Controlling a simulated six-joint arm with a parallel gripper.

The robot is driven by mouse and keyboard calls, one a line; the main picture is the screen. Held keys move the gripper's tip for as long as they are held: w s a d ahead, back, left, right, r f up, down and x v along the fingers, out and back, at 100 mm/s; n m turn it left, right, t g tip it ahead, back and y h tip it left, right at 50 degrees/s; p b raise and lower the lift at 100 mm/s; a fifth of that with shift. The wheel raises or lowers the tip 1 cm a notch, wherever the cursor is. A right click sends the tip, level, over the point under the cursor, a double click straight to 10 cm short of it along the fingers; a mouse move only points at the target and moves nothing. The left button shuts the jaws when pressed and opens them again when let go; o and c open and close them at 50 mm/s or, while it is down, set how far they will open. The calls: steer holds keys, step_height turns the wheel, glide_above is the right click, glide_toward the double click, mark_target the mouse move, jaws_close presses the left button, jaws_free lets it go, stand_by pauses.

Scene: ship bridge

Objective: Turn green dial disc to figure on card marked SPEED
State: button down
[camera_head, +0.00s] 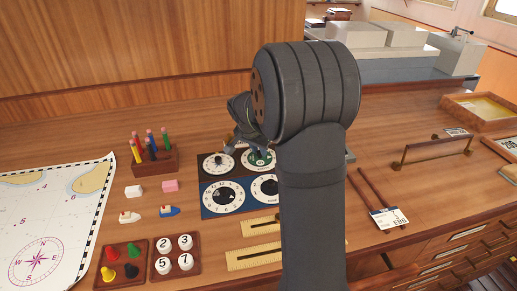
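The green dial disc (258,158) is at the upper right of a group of round dials on dark and blue plates. My arm partly covers it, and I cannot read its figures or pointer setting. My gripper (236,146) is low over the upper dials, beside or above the green one. Its fingertips are small and partly hidden, so I cannot tell open from shut or whether they touch the disc. No card clearly reads SPEED. One card (389,218) on the right reads something like 3 EBB. Another card (508,145) lies at the right edge.
Other dials include one at upper left (217,165) and a lower one on blue (223,196). Brass rulers (254,259) lie in front.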

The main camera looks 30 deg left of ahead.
steer(key=shift+n, duration=0.3)
steer(key=n+y, duration=0.1)
steer(key=n, duration=0.2)
steer(key=shift+d+y, duration=0.15)
steer(key=shift+y, duration=0.15)
steer(key=shift+w+d+n+g+y, duration=0.1)
steer(key=shift+n+g+y, duration=0.2)
steer(key=shift+n, duration=0.75)
steer(key=shift+w+n+g+y, duration=0.1)
steer(key=shift+n+y, duration=0.3)
steer(key=shift+n, duration=0.65)
steer(key=c, duration=1.3)
jaws_free()
steer(key=shift+o, duration=0.2)
steer(key=shift+s, duration=0.1)
steer(key=v, duration=1.7)
steer(key=shift+r, duration=0.25)
